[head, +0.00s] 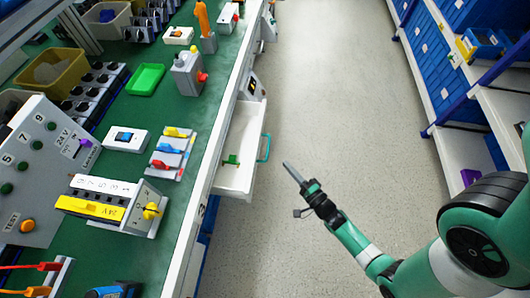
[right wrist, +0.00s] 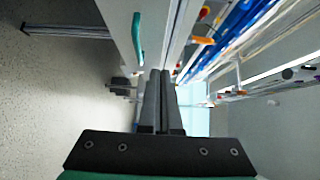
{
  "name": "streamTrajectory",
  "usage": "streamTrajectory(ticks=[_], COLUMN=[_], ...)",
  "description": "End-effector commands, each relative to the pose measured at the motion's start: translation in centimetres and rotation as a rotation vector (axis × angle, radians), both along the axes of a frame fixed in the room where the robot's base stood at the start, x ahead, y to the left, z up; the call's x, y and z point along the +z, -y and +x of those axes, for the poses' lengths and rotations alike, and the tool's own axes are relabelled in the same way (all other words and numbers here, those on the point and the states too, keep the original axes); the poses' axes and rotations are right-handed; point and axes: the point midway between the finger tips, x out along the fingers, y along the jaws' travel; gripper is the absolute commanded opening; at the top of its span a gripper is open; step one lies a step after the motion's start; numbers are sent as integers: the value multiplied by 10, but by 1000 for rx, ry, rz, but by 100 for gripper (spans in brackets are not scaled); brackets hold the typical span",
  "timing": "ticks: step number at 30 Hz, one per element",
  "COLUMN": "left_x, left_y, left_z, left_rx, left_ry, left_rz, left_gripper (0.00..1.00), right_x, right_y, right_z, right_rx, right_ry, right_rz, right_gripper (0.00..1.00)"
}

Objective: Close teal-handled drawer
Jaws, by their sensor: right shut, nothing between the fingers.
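The drawer (head: 236,172) under the green-topped bench stands open into the aisle. It is white inside, with a small green part (head: 231,159) lying in it. Its teal handle (head: 264,148) is on the front, on the aisle side. The teal handle (right wrist: 137,40) also shows in the right wrist view, upper left of the fingertips. My right gripper (head: 286,165) is shut and empty, over the aisle to the right of the drawer and apart from the handle. The right gripper (right wrist: 160,73) also shows in the right wrist view with its fingers together. My left gripper is not in view.
The bench top (head: 206,103) carries switch boxes, a green tray (head: 146,79) and a yellow bin (head: 52,75). Shelves with blue bins (head: 440,62) stand on the right. The aisle floor (head: 325,90) between is clear.

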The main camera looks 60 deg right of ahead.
Motion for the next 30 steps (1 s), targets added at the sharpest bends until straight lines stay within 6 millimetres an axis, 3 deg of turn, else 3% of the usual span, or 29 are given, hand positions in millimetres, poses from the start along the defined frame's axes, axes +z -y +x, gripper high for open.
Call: streamTrajectory(ticks=[9,14,16,30], left_x=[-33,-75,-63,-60], left_y=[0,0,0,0], left_z=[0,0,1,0], left_rx=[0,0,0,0], left_ry=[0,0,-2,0], left_rz=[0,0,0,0], left_gripper=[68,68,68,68], right_x=[-3,-11,2,0], right_y=[34,27,26,22], right_z=[63,82,88,101], right_rx=[3,4,4,0], right_ry=[5,7,5,0], right_rz=[-3,-2,1,-1], right_gripper=[0,0,0,0])
